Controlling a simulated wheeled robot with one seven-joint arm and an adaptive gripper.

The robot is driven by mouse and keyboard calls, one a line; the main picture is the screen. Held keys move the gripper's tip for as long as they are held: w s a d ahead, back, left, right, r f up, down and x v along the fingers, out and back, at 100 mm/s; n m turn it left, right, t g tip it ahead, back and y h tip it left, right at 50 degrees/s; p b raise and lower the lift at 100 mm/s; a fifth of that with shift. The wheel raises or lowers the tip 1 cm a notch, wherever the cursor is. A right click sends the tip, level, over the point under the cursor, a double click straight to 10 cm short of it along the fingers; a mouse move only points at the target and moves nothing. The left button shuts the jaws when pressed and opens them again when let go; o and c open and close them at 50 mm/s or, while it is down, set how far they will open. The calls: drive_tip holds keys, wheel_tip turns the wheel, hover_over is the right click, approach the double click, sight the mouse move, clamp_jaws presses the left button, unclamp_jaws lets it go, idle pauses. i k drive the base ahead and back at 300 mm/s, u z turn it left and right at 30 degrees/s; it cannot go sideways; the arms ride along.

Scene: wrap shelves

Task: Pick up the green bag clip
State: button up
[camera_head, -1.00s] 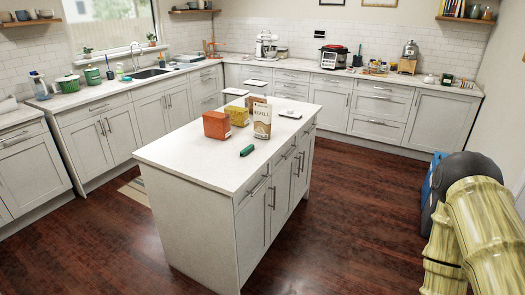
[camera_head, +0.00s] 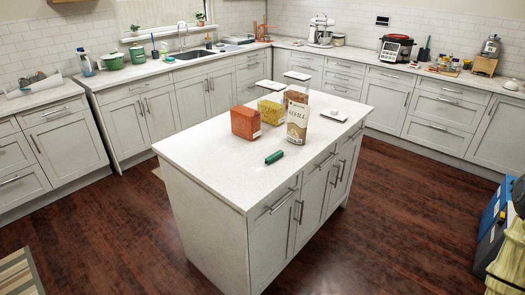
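A small green bag clip (camera_head: 275,157) lies on the white top of the kitchen island (camera_head: 212,170), close to its right front edge. It lies in front of a brown and white refill bag (camera_head: 299,124) and apart from it. Part of my arm, yellow-green and ribbed, shows at the lower right edge of the view. My gripper is not in view.
On the island stand an orange-red box (camera_head: 245,123) and a yellow package (camera_head: 272,111), with a white tray (camera_head: 334,115) behind. A blue object (camera_head: 490,214) stands on the floor at right. Dark wooden floor (camera_head: 385,225) is free around the island.

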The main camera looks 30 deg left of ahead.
sight(271, 159)
drive_tip(key=u, duration=0.6)
drive_tip(key=i, duration=0.7)
drive_tip(key=u, duration=0.7)
